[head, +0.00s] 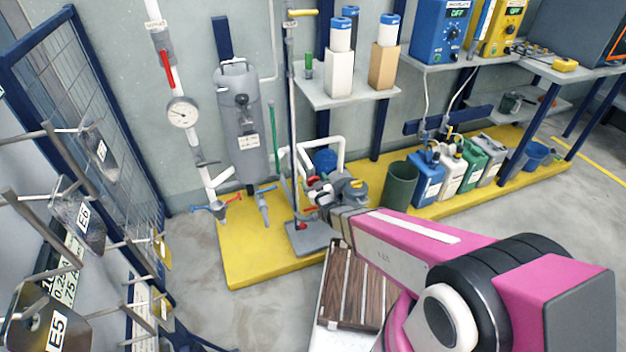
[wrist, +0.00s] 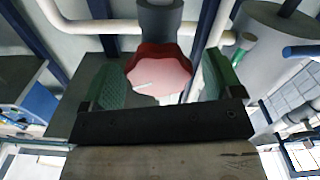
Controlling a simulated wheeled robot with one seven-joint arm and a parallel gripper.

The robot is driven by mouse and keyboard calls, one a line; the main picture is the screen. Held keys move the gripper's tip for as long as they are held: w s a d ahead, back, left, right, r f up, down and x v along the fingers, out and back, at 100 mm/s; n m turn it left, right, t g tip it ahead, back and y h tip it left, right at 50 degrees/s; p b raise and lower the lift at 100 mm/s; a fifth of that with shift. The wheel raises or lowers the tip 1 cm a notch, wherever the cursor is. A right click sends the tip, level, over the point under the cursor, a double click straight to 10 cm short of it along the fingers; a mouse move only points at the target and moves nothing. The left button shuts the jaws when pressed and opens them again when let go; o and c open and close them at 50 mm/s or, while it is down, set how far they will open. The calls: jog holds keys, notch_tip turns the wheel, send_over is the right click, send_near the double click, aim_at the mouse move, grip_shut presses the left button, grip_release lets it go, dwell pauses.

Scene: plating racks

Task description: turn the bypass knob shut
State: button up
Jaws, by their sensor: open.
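A red faceted knob (wrist: 160,72) with a short white mark on its face shows in the wrist view, below a dark grey round fitting (wrist: 160,18). My gripper (wrist: 167,80) is open, with one green-padded finger on each side of the knob. Gaps show between the pads and the knob, so they look apart from it. In the head view my gripper (head: 326,190) reaches into the pipework above the yellow platform, and the knob cannot be told clearly there. No label naming the knob is readable.
A grey cylindrical tank (head: 238,125) hangs on the wall to the left. A dark green bin (head: 399,186) and several jugs stand right of the pipework on the yellow platform (head: 250,268). A pale pipe (wrist: 90,27) runs beside the knob. Metal racks (head: 85,110) stand at left.

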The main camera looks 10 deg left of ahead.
jog(key=c, duration=0.9)
jog(key=shift+n, duration=2.5)
jog(key=shift+s, duration=0.1)
jog(key=o, duration=0.9)
